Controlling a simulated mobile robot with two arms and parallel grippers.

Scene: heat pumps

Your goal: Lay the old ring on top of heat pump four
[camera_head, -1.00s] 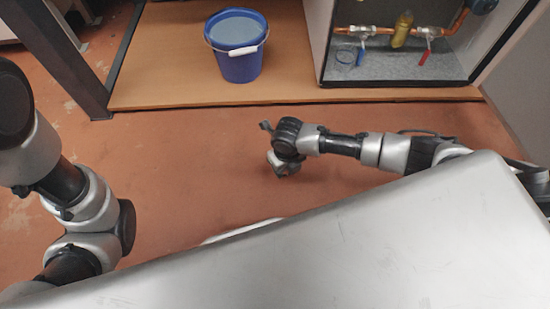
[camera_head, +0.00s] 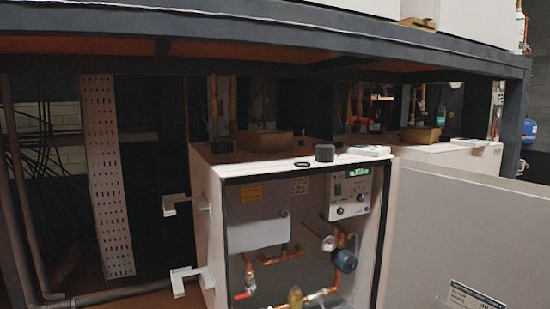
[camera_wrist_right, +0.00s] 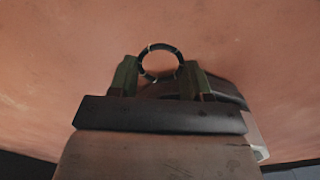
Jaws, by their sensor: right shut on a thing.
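A dark ring (camera_wrist_right: 160,46) with pale marks stands between the fingers of my right gripper (camera_wrist_right: 160,76) in the right wrist view. The gripper is shut on it, over reddish floor. The head view shows an open-fronted heat pump (camera_head: 205,188) with a pale top. A small dark ring (camera_head: 302,164) lies on that top, near the front edge, beside a black cylinder (camera_head: 325,153). I cannot read a number on this pump. Neither gripper shows in the head view.
A white device (camera_head: 369,151) and a brown box (camera_head: 264,141) sit on the pump's top. A dark shelf beam (camera_head: 300,32) runs above, leaving limited height. Another white unit (camera_head: 450,155) with a brown box (camera_head: 420,135) stands right. A large pale panel (camera_head: 465,230) fills the right foreground.

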